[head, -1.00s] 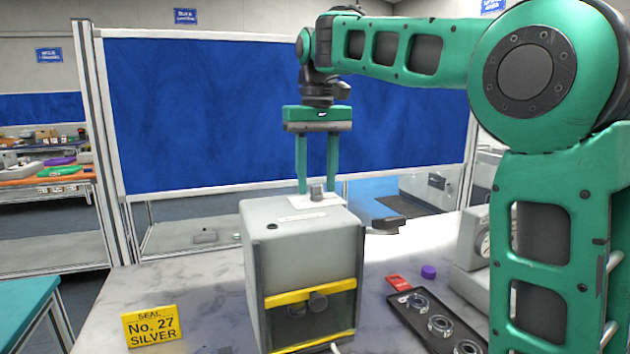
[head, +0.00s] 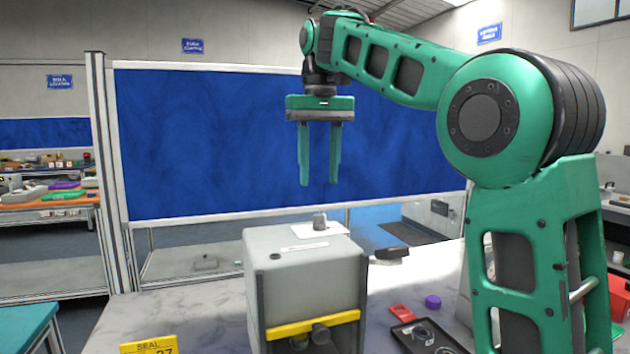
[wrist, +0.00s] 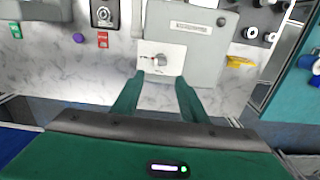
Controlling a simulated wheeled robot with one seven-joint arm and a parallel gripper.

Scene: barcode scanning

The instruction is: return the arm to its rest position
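My gripper (head: 319,184) hangs pointing down above the grey box, well clear of it. Its two green fingers are apart with nothing between them. The grey box (head: 300,262) stands on the marble-look table, with a small grey knob (head: 319,221) on a white plate on its top. In the wrist view the knob (wrist: 160,60) lies beyond the open fingertips (wrist: 158,80). My green arm reaches in from the right of the head view.
A yellow sign (head: 148,346) stands at the table's left front. A black tray (head: 425,338), a red piece (head: 401,312) and a purple cap (head: 433,301) lie right of the box. A blue panel (head: 210,150) stands behind. The air around my gripper is free.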

